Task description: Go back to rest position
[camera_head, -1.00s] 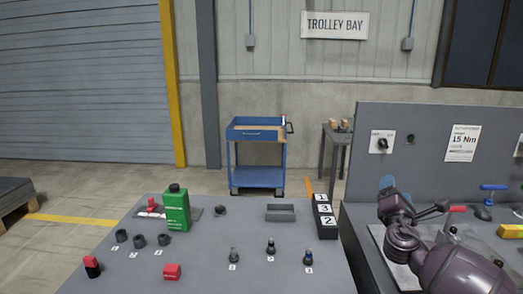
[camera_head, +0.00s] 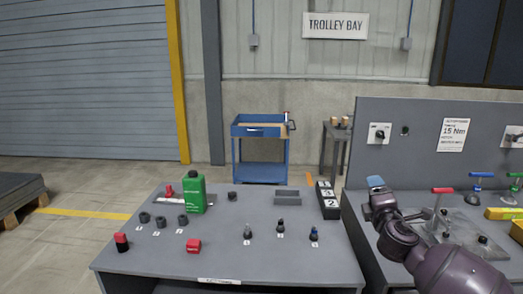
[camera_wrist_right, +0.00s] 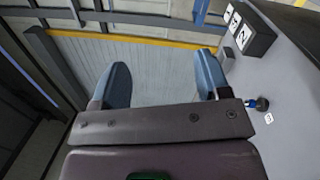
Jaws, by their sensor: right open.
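My right gripper (camera_head: 376,182) is at the right of the head view, over the gap between the grey table (camera_head: 140,262) and the grey bench (camera_head: 440,207). Its blue fingers point away from me. In the right wrist view the gripper (camera_wrist_right: 163,76) is open, its two fingers wide apart with nothing between them. My left gripper is not in the head view.
The table bears a green bottle (camera_head: 195,193), a red block (camera_head: 193,245), several small dark parts, a grey tray (camera_head: 287,196) and a black numbered block (camera_head: 327,200). The bench has a T-handled red tool (camera_head: 443,191). A blue trolley (camera_head: 260,147) stands behind, with open floor around it.

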